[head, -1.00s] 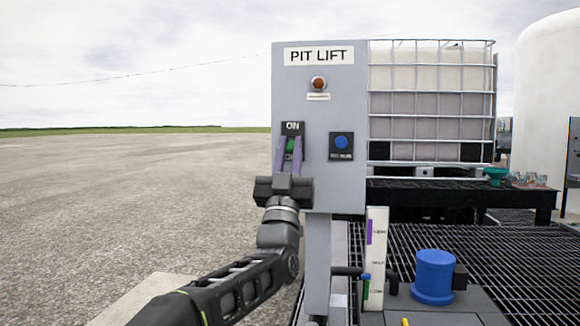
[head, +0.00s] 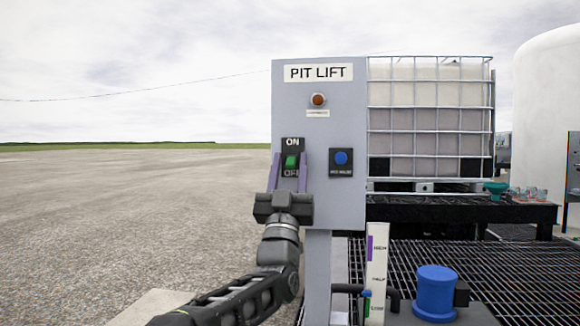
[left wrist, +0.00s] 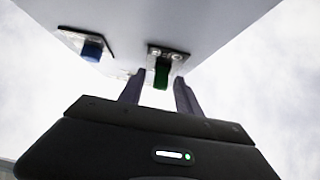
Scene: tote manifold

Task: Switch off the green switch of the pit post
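The pit post is a grey panel (head: 318,120) marked PIT LIFT. Its green switch (head: 291,162) sits on a dark plate, with ON above it and OFF below it. My left gripper (head: 289,168) is open, its purple fingers at either side of the switch's lower part, with a gap between them. In the left wrist view, the green switch (left wrist: 162,74) juts from the panel between and beyond the fingertips of the left gripper (left wrist: 160,88). Contact with the switch cannot be told. My right gripper is out of view.
A blue button (head: 341,158) is on the panel right of the switch, and an orange lamp (head: 318,99) is above. A caged tank (head: 430,115) stands behind at right. A blue cylinder (head: 435,293) is at lower right. Open ground lies left.

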